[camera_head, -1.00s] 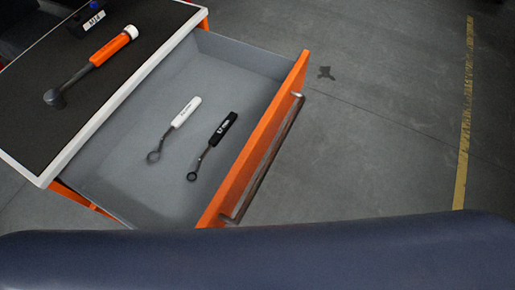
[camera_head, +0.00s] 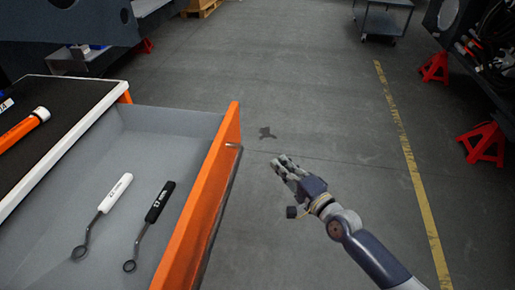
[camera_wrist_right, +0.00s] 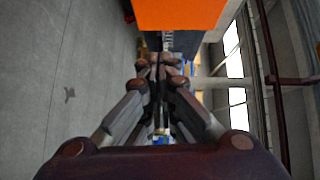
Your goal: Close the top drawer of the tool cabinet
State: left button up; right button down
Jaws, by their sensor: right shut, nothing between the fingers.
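The top drawer of the tool cabinet stands open, with its orange front (camera_head: 205,200) to the right of the cabinet top (camera_head: 62,95) in the head view. A dark bar handle (camera_head: 222,205) runs along the outer face of that front. My right gripper (camera_head: 283,164) is in the free space to the right of the drawer front, apart from it, shut and empty. In the right wrist view its fingers (camera_wrist_right: 160,62) meet in the middle, with an orange panel (camera_wrist_right: 178,14) beyond them at the top. My left gripper is out of view.
An orange-handled tool (camera_head: 22,130) lies on the cabinet top. Red stands (camera_head: 482,142) and a grey cart (camera_head: 383,20) are farther off. The floor right of the drawer is clear.

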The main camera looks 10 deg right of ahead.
jog(key=r, duration=0.2)
send_near(238, 129)
jog(key=w+d, duration=0.2)
jog(key=shift+m, duration=0.3)
jog(key=shift+w+a+f+p, duration=0.1)
jog(key=shift+w+a+p, duration=0.35)
jog(key=shift+a, duration=0.45)
jog(key=shift+w+a+f+p, duration=0.1)
jog(key=shift+w+a+p, duration=0.2)
jog(key=shift+w+a, duration=0.45)
jog(key=shift+s+a, duration=0.1)
jog(key=shift+s, duration=0.05)
